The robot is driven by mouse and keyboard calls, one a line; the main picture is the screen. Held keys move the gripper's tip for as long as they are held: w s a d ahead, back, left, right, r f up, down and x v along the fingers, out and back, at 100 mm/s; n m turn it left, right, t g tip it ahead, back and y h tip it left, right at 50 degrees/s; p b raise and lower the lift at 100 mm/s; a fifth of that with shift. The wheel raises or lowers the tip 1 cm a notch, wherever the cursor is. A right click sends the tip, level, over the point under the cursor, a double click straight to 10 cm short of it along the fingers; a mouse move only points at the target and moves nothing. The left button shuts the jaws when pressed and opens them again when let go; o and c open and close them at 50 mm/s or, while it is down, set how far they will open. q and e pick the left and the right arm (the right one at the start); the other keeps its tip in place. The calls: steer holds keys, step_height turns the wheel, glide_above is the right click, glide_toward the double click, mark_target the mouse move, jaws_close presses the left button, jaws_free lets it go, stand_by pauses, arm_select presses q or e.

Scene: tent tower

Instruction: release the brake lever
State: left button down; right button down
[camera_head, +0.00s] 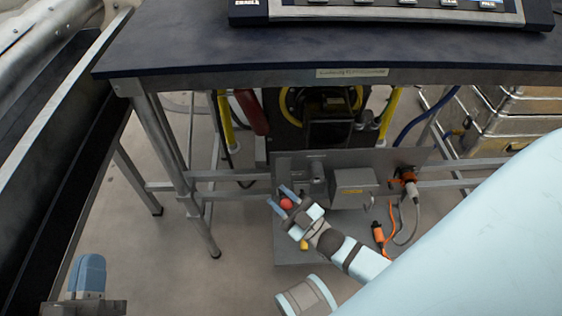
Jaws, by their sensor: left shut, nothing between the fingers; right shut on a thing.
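A red ball knob (286,204), seemingly the end of the brake lever, shows at the grey panel under the table. The lever's shaft is hidden, so its angle cannot be told. My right gripper (279,197) reaches in from the lower right, its two blue fingers on either side of the red knob, shut on it. A yellow knob (304,244) lies just below the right gripper's wrist. My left gripper (88,273) is at the lower left, fingers together, empty and far from the knob.
The dark table (300,45) spans above, with metal legs (175,165) left of the panel. A grey box (354,187) and orange connectors (378,234) with cables sit right of the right gripper. Metal cases (500,125) stand at right.

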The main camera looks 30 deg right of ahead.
arm_select(q)
steer(key=shift+w+f, duration=0.1)
steer(key=shift+f, duration=0.45)
arm_select(e)
steer(key=shift+s+a+f, duration=0.2)
steer(key=c, duration=0.8)
jaws_free()
arm_select(q)
steer(key=shift+a, duration=0.15)
steer(key=shift+r, duration=0.1)
arm_select(e)
steer(key=shift+d+f, duration=0.1)
